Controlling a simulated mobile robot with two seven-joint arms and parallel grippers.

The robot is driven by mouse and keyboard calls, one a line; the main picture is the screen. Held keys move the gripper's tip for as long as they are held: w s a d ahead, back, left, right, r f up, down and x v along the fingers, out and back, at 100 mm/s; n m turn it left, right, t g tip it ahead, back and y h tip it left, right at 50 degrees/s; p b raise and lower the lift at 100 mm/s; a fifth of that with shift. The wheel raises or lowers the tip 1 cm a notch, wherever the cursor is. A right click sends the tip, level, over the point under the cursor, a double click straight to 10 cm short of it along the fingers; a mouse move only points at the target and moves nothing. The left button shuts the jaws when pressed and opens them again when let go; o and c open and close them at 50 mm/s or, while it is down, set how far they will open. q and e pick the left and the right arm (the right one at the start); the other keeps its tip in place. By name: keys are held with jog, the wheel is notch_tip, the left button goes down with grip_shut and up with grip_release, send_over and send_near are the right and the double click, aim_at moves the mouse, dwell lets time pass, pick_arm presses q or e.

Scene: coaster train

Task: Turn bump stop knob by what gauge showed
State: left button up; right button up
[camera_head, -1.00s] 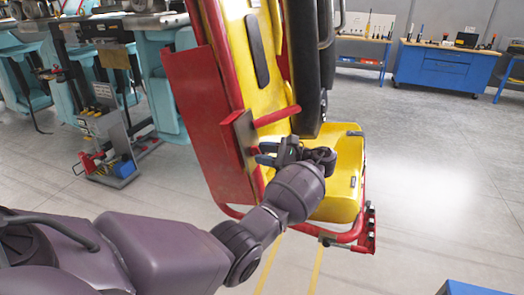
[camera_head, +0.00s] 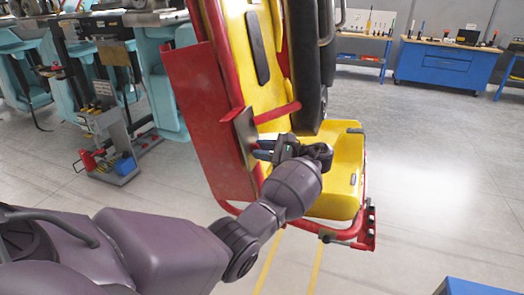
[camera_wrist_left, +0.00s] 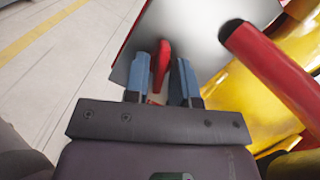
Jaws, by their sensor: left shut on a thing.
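My left gripper (camera_head: 258,149) reaches from the left to a grey metal plate (camera_head: 242,130) on the side of a red and yellow coaster seat. In the left wrist view, its two blue fingers (camera_wrist_left: 162,82) are shut on a slim red knob (camera_wrist_left: 163,60) in front of the plate, which also shows there (camera_wrist_left: 190,25). In the head view the gripper hides the knob. No gauge reading can be made out. My right gripper is not in view.
A red bar (camera_head: 277,113) sticks out close beside the plate and gripper; it is large at the right of the wrist view (camera_wrist_left: 270,65). The yellow seat (camera_head: 335,185) and red lower frame (camera_head: 345,232) are to the right. The floor between there and the blue workbench (camera_head: 445,65) is clear.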

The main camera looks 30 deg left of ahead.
pick_arm(q)
jog(key=n+h+b, duration=0.1)
jog(key=n, duration=0.3)
jog(key=n+g+h+b, duration=0.1)
jog(key=n+b, duration=0.1)
jog(key=n, duration=0.2)
jog(key=n+h+b, duration=0.1)
jog(key=n+b, duration=0.1)
jog(key=n, duration=0.3)
jog(key=shift+w+g, duration=0.1)
jog(key=shift+g, duration=0.2)
jog(key=shift+n+h+b, duration=0.3)
jog(key=shift+n+b, duration=0.35)
jog(key=shift+n, duration=0.35)
jog(key=shift+r+n+b, duration=0.2)
jog(key=shift+n+b, duration=0.1)
jog(key=shift+n, duration=0.5)
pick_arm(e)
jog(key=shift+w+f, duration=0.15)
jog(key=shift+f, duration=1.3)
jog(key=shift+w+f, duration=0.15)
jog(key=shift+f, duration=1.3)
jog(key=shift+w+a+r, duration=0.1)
pick_arm(q)
jog(key=o, duration=0.6)
jog(key=shift+o, duration=0.2)
jog(key=shift+d, duration=0.1)
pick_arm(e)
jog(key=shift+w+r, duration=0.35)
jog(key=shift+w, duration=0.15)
